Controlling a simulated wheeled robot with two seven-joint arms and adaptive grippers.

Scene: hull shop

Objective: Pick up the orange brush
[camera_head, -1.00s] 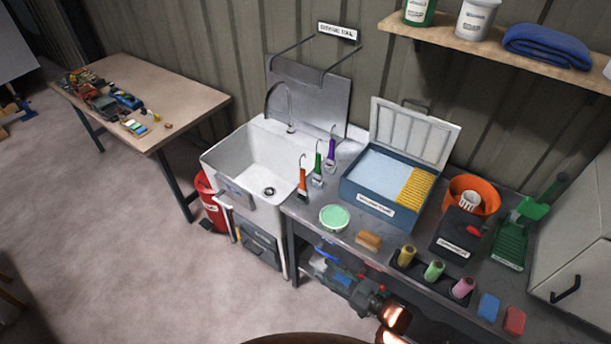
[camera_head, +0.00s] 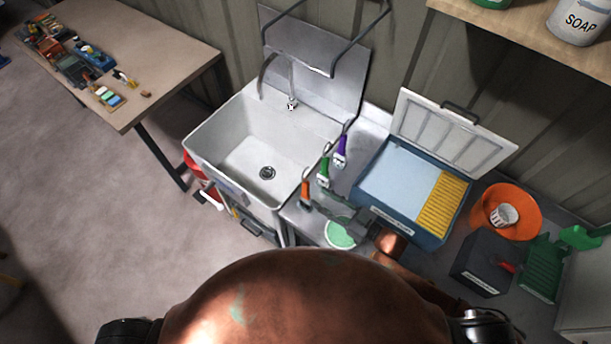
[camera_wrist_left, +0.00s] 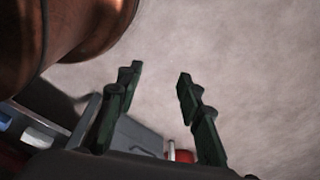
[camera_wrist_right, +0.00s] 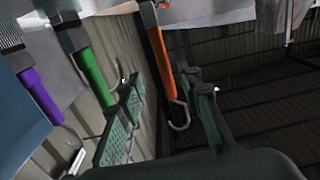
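The orange brush (camera_head: 305,190) stands by the right side of the sink, handle up, with a green brush (camera_head: 323,173) and a purple brush (camera_head: 341,151) behind it. My right gripper (camera_head: 316,207) is beside the orange brush, above the counter. In the right wrist view the orange handle (camera_wrist_right: 160,55) with its wire hook shows between the two open fingers (camera_wrist_right: 160,80); I cannot tell whether they touch it. The green handle (camera_wrist_right: 93,75) and purple handle (camera_wrist_right: 40,95) are to the left. My left gripper (camera_wrist_left: 158,78) is open and empty over the floor.
The white sink (camera_head: 225,125) is left of the brushes. A round tub with green contents (camera_head: 340,234) lies near my right gripper. A blue tray box (camera_head: 370,212) with an open lid stands to the right, then an orange bucket (camera_head: 530,215) and a black box (camera_head: 480,262).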

